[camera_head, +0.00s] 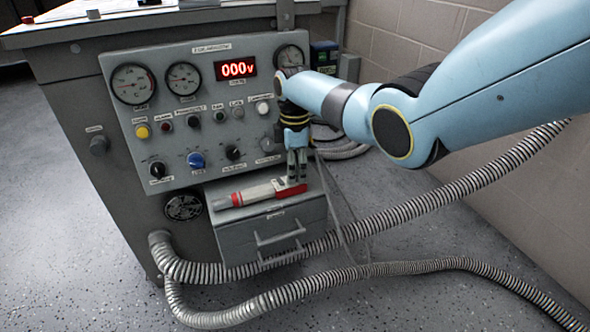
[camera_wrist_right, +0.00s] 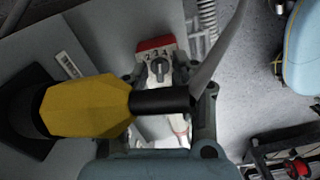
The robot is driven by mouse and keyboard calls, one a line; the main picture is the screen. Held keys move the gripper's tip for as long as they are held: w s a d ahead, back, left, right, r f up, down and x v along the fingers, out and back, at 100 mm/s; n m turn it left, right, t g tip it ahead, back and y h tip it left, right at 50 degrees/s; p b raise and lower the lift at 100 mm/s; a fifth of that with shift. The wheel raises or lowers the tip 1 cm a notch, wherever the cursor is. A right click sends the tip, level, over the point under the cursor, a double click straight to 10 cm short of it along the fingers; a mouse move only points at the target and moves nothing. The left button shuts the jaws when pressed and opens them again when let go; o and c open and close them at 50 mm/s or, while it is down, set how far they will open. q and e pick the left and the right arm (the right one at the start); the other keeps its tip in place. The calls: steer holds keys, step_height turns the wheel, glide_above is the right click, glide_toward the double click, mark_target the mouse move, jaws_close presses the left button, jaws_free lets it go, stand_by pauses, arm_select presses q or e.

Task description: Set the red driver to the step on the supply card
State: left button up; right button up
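The red driver (camera_head: 262,191) lies on top of the drawer box below the panel. The dial mark seems to point near 3. My right gripper (camera_head: 297,180) points down over this end, fingers apart on either side of the dial; contact is unclear. I cannot pick out a readable supply card. My left gripper is out of view.
The grey panel (camera_head: 215,150) carries gauges, knobs and a display (camera_head: 237,68) reading 000. A yellow faceted knob (camera_wrist_right: 85,107) on a black shaft stands close beside my right gripper. Ribbed hoses (camera_head: 400,215) run across in front. The floor at left is clear.

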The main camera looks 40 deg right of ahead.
jaws_close()
steer(key=shift+r+m+p, duration=0.15)
steer(key=shift+m+p, duration=0.5)
steer(key=shift+m, duration=0.75)
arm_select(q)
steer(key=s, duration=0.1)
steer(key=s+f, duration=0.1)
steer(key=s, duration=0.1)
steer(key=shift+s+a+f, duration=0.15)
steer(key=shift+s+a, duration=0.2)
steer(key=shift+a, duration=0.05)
arm_select(e)
steer(key=shift+o, duration=0.9)
jaws_free()
steer(key=shift+f, duration=0.2)
